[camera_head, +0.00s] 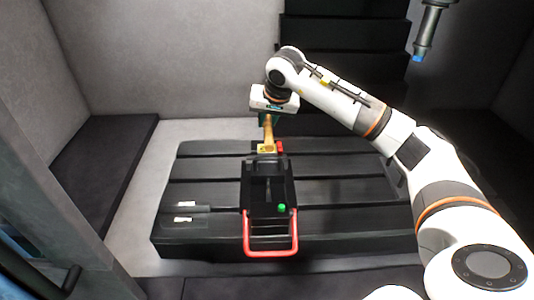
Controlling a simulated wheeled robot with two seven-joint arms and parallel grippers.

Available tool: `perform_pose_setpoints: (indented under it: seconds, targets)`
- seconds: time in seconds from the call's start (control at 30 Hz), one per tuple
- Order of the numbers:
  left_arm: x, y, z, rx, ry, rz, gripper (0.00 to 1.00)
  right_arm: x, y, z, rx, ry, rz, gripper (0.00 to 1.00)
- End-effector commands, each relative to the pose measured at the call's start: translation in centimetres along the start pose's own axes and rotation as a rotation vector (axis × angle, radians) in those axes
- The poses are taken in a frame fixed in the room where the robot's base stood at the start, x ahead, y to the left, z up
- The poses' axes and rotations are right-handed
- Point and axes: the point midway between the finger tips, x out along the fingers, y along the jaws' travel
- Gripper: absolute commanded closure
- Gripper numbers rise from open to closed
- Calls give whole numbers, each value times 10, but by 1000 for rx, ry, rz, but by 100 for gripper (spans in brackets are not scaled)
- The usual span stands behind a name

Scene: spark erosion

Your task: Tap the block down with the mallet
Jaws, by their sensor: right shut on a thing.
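My right gripper (268,117) is above the far end of the black vise, pointing down. It is shut on the tan handle of the mallet (268,132). The mallet hangs below the gripper, its yellowish lower end (267,148) over the far end of the vise (267,185). Whether it touches anything there cannot be told. A small red piece (280,146) shows just right of it. The block cannot be made out clearly; the mallet and the dark vise parts may hide it. My left gripper is not in view.
The vise stands on a dark slotted table (340,195) and has a red U-shaped handle (270,254) at its near end and a green round spot (281,207). Two small pale pieces (184,204) lie at left. A grey metal nozzle (425,35) hangs at upper right. The table's right side is clear.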

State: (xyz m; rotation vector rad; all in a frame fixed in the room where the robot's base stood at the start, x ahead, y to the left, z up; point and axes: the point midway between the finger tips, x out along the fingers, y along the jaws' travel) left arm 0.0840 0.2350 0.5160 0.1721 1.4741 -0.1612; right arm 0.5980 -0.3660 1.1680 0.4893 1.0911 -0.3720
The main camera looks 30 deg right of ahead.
Motion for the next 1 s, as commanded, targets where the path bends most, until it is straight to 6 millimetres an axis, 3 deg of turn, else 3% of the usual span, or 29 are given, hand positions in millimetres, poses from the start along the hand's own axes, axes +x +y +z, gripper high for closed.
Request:
perform_pose_setpoints:
  seconds: [0.07,0.4,0.8,1.0]
  targets:
    - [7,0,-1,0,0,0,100,7,-1,-3,0,-2,2,100]
    - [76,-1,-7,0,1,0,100,91,-20,-38,0,-1,0,100]
    - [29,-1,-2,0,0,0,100,35,-7,-14,0,-3,2,100]
    - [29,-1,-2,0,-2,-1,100,33,-7,-13,0,-1,2,100]
